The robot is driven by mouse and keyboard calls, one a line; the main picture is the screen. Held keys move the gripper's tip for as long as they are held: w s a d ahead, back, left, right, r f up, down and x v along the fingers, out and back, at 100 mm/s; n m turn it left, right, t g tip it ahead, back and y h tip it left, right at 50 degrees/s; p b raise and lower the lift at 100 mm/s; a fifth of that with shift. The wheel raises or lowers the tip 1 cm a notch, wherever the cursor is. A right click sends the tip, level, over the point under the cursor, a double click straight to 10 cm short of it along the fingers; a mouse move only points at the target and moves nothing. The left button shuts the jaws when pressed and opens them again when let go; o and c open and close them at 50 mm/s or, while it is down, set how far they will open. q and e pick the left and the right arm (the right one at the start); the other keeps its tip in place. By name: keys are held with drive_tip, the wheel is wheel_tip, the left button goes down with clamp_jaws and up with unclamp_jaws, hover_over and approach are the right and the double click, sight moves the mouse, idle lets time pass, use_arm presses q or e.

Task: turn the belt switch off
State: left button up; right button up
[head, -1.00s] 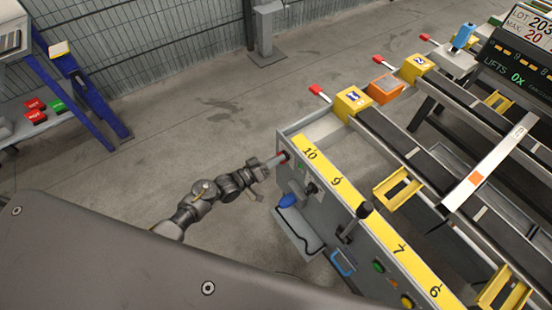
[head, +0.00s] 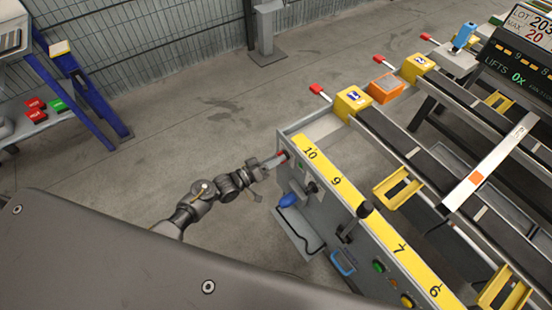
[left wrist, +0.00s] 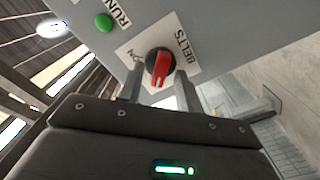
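The belt switch (left wrist: 160,66) is a red handle on a round black base, on a white plate marked BELTS on a grey panel. In the left wrist view its handle runs nearly up and down the picture. My left gripper (left wrist: 158,84) is open, with one finger on each side of the handle; I cannot tell whether they touch it. In the head view my left gripper (head: 271,163) is at the far left corner of the grey cabinet (head: 325,225), by a small red part. My right gripper is not in view.
A green button (left wrist: 103,22) marked RUN is beside the switch plate. The cabinet front also carries a black knob (head: 311,188), a blue part (head: 288,200) and a black lever (head: 350,230). Bare floor (head: 200,120) lies left of the cabinet.

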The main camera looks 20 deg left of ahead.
use_arm(q)
drive_tip(key=v, duration=1)
drive_tip(key=shift+s+b, duration=0.15)
drive_tip(key=shift+b, duration=0.25)
drive_tip(key=shift+a, duration=0.15)
drive_tip(key=s+a+f+m+g+y, duration=0.1)
drive_tip(key=s+a+f+g+y, duration=0.15)
drive_tip(key=f, duration=0.55)
drive_tip(key=s+a+f+m+g+y, duration=0.1)
drive_tip(key=s+a+f+y, duration=0.2)
drive_tip(key=f, duration=0.5)
drive_tip(key=s+a+f+m+g+y, duration=0.1)
drive_tip(key=s+a+f+y, duration=0.2)
drive_tip(key=f, duration=0.4)
drive_tip(key=s+d+f+g+y, duration=0.1)
drive_tip(key=s+f+g, duration=0.3)
drive_tip(key=s, duration=1.1)
drive_tip(key=s+d+f+g+y, duration=0.1)
drive_tip(key=s+f+g, duration=0.3)
drive_tip(key=s+f, duration=0.6)
drive_tip(key=s+y, duration=0.1)
drive_tip(key=s, duration=0.4)
drive_tip(key=shift+s+m, duration=0.3)
drive_tip(key=shift+s, duration=0.1)
